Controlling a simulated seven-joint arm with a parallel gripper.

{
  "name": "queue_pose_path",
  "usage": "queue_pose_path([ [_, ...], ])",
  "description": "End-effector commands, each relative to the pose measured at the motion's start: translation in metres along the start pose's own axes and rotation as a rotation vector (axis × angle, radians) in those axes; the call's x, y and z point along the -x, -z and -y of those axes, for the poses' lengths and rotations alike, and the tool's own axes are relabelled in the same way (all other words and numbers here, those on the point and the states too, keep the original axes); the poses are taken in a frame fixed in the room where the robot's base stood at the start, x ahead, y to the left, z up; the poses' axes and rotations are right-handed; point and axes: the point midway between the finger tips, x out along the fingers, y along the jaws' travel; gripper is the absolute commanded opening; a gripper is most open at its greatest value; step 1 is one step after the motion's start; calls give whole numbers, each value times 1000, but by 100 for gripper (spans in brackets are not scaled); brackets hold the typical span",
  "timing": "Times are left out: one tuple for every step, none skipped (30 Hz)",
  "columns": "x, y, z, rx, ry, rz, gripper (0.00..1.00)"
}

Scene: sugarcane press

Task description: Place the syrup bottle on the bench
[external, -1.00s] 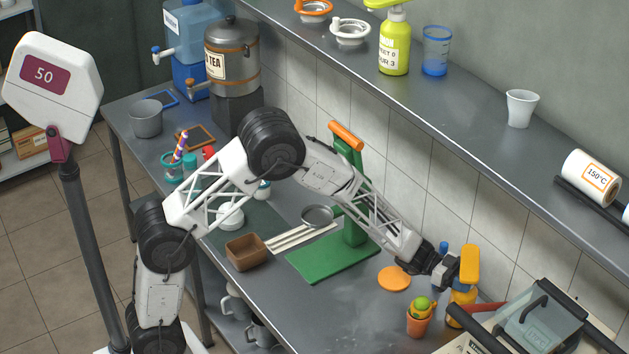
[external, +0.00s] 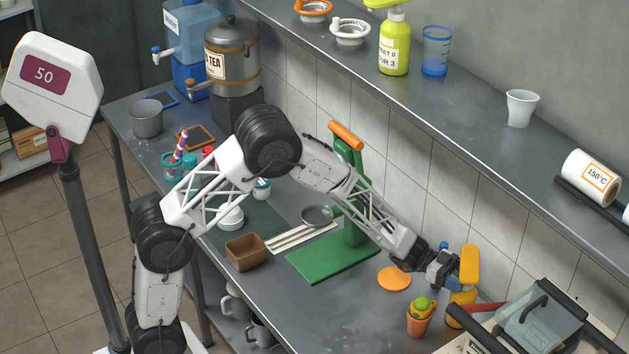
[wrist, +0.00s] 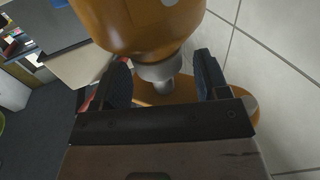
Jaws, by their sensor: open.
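An orange-yellow pump bottle (external: 462,297) stands at the right part of the bench (external: 345,305), by the tiled wall, its base partly hidden by the machine in front. No readable label shows on it. My gripper (external: 459,273) is at its neck, just under the orange pump head. In the wrist view the bottle's rounded body (wrist: 140,25) fills the top, and its grey neck lies between the two dark fingers of my gripper (wrist: 165,80). The fingers are open, with a gap visible on each side of the neck. A lime-green pump bottle (external: 394,45) stands on the upper shelf.
A potted cactus (external: 420,318) and an orange disc (external: 394,278) are left of the bottle. A clear-lidded machine (external: 540,315) is close on the right. The green press (external: 335,258) stands further left. Bare bench shows in front of the disc.

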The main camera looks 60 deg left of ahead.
Motion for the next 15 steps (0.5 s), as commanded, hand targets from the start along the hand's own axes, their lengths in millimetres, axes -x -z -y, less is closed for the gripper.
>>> queue_pose_path([
  [8, 0, 0, 0, 1, 0, 68],
  [12, 0, 0, 0, 1, 0, 68],
  [17, 0, 0, 0, 0, 0, 68],
  [22, 0, 0, 0, 1, 0, 68],
  [27, 0, 0, 0, 1, 0, 68],
  [33, 1, 1, 0, 2, 0, 68],
  [38, 1, 0, 0, 2, 0, 68],
  [43, 0, 0, 0, 1, 0, 68],
  [49, 0, 0, 0, 1, 0, 68],
  [54, 0, 0, 0, 1, 0, 68],
  [59, 0, 0, 1, 2, 0, 68],
  [65, 0, 0, 1, 2, 0, 68],
  [69, 0, 0, 0, 1, 0, 68],
  [73, 0, 0, 0, 1, 0, 68],
  [78, 0, 0, 0, 1, 1, 68],
])
